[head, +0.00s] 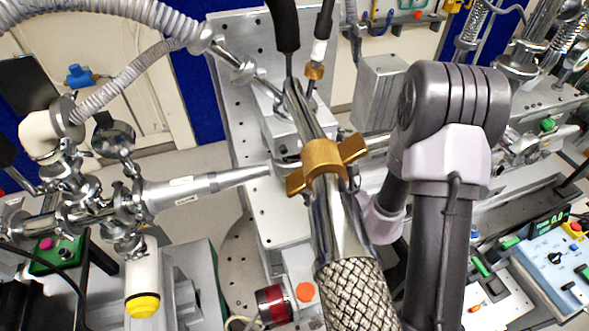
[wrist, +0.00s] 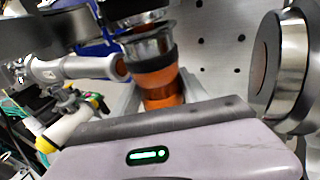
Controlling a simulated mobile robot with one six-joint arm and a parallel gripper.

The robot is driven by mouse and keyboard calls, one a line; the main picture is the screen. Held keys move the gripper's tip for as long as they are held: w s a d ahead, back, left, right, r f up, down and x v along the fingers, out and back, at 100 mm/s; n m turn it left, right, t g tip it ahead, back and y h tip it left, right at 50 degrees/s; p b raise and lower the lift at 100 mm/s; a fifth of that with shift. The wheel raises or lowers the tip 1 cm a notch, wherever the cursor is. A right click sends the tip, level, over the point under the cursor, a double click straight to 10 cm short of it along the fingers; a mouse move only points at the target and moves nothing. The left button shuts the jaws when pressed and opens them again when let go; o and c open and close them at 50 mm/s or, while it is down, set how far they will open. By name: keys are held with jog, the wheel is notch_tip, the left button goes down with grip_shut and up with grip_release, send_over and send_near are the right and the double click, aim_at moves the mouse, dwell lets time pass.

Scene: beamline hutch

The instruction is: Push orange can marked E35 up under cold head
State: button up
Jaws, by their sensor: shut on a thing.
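In the wrist view the orange can (wrist: 155,82) stands just beyond my gripper (wrist: 165,106), in the middle of the picture. My gripper's pale body with a green light fills the bottom, with a dark grey bar along its far edge. It is shut on the can; the contact and fingertips are mostly hidden. The can's E35 mark cannot be read. A dark band and a shiny metal collar (wrist: 148,45) sit directly above the orange, apparently the underside of the cold head. I cannot tell whether any gap remains between them. In the head view my gripper and the can are hidden.
A chrome tube with a brass winged clamp (head: 327,165) and braided hose (head: 355,295) crosses the head view's middle. Pipework with a tapered nozzle (head: 205,186) stands at left. A control box (head: 555,260) lies at right. A large metal flange (wrist: 280,70) is close at right in the wrist view.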

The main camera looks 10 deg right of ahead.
jog(key=shift+r+p, duration=0.4)
jog(key=shift+r, duration=0.2)
dwell(0.5)
jog(key=o, duration=0.9)
jog(key=shift+o, duration=0.2)
jog(key=shift+o, duration=0.9)
jog(key=shift+o, duration=0.2)
jog(key=o, duration=0.5)
jog(key=shift+d, duration=0.1)
